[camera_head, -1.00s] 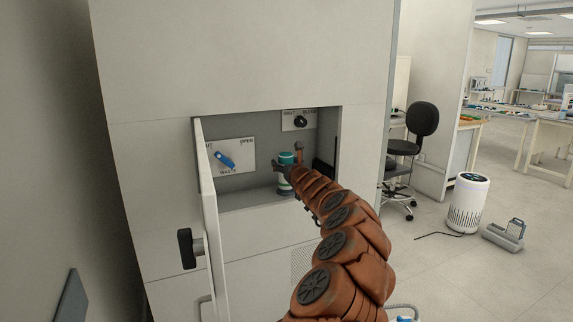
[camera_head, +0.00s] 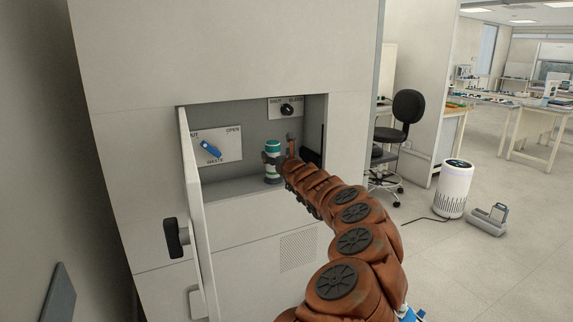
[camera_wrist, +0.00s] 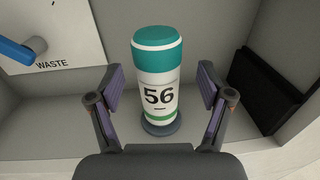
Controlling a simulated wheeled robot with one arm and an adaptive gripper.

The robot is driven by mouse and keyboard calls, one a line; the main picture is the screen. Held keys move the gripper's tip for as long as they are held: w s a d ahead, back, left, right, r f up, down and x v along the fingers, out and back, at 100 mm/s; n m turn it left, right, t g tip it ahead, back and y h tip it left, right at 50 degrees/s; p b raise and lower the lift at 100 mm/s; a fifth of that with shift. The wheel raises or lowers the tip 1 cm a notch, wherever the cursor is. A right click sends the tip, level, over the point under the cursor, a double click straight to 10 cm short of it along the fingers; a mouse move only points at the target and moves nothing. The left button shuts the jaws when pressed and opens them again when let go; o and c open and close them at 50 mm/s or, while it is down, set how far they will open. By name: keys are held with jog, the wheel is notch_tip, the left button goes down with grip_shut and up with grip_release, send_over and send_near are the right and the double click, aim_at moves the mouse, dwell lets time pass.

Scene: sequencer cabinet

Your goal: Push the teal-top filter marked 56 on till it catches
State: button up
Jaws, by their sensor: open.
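The filter marked 56 (camera_wrist: 158,80) is a white cylinder with a teal top and a green band low down. It stands upright on a round grey base (camera_wrist: 162,126) on the cabinet recess floor; I cannot tell whether it is seated fully. It also shows in the head view (camera_head: 273,148). My gripper (camera_wrist: 160,93) is open, with one finger on each side of the filter and a visible gap at both sides. In the head view my gripper (camera_head: 272,159) is at the filter, partly hiding its middle.
The recess back has a blue WASTE lever (camera_head: 210,150) at left and a black knob (camera_head: 287,110) upper right. The open cabinet door (camera_head: 197,215) stands at the left edge. A black block (camera_wrist: 262,82) is right of the filter.

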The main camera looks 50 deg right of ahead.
jog(key=shift+s+a, duration=0.45)
jog(key=shift+s, duration=0.45)
jog(key=v, duration=0.6)
jog(key=shift+s+a, duration=0.15)
